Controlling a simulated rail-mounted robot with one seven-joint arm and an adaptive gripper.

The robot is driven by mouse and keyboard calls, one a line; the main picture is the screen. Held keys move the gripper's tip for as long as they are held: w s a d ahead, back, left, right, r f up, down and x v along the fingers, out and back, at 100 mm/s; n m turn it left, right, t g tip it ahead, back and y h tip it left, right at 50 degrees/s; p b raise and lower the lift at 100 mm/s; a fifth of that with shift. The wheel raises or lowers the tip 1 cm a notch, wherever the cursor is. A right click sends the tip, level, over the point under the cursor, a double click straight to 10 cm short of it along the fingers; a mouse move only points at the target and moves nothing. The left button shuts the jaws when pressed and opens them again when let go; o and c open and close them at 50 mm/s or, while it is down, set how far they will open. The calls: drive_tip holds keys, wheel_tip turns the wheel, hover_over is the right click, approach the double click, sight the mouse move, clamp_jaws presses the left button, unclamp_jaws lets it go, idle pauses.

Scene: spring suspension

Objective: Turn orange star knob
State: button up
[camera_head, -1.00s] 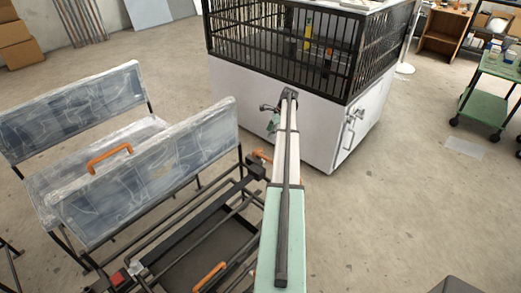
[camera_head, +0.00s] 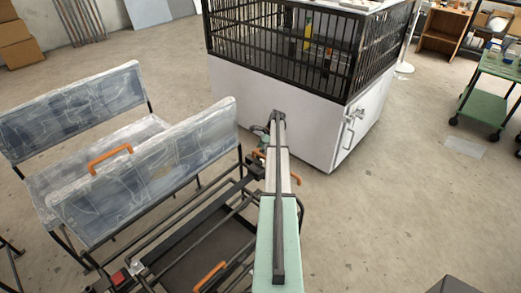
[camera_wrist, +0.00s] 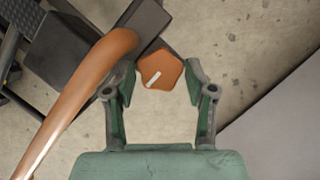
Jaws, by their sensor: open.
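The orange star knob (camera_wrist: 161,69) shows in the wrist view as a small rounded, several-sided orange piece with a white mark on its face. It sits by the end of a dark bar. My gripper (camera_wrist: 160,84) is open, with one green finger to the left of the knob and one to the right. The knob lies between the fingertips, at their far end. I cannot tell whether either finger touches it. In the head view my gripper (camera_head: 263,131) is small and partly hidden by my arm, beside the black frame's far end.
A thick orange handle (camera_wrist: 80,95) runs close along the left of my gripper. The black metal frame (camera_head: 190,235) and plastic-wrapped seats (camera_head: 150,170) stand on the left. A white cabinet with a black cage (camera_head: 270,95) stands just behind.

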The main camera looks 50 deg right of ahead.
drive_tip(key=c, duration=0.9)
drive_tip(key=shift+o, duration=0.2)
drive_tip(key=n+p, duration=0.1)
drive_tip(key=n, duration=0.1)
drive_tip(key=n+g+y, duration=0.1)
drive_tip(key=n, duration=0.1)
drive_tip(key=shift+w+d+p, duration=0.15)
drive_tip(key=shift+w+p, duration=0.05)
drive_tip(key=shift+p, duration=0.15)
drive_tip(key=n+g, duration=0.1)
drive_tip(key=n, duration=0.2)
drive_tip(key=n+g, duration=0.1)
drive_tip(key=n, duration=0.2)
drive_tip(key=shift+w+y+p, duration=0.15)
drive_tip(key=shift+y+p, duration=0.15)
drive_tip(key=shift+y, duration=0.1)
drive_tip(key=n+g+b, duration=0.1)
drive_tip(key=n, duration=0.1)
drive_tip(key=n+g+b, duration=0.1)
drive_tip(key=n+b, duration=0.1)
drive_tip(key=n, duration=0.1)
drive_tip(key=shift+w+f+h, duration=0.15)
drive_tip(key=shift+h, duration=0.15)
drive_tip(key=shift+a+n+g+h+b, duration=0.1)
drive_tip(key=shift+n+g+h+b, duration=0.25)
drive_tip(key=shift+n, duration=0.75)
drive_tip(key=shift+a+n+g+h, duration=0.15)
drive_tip(key=shift+n+g, duration=0.4)
drive_tip(key=shift+n, duration=0.55)
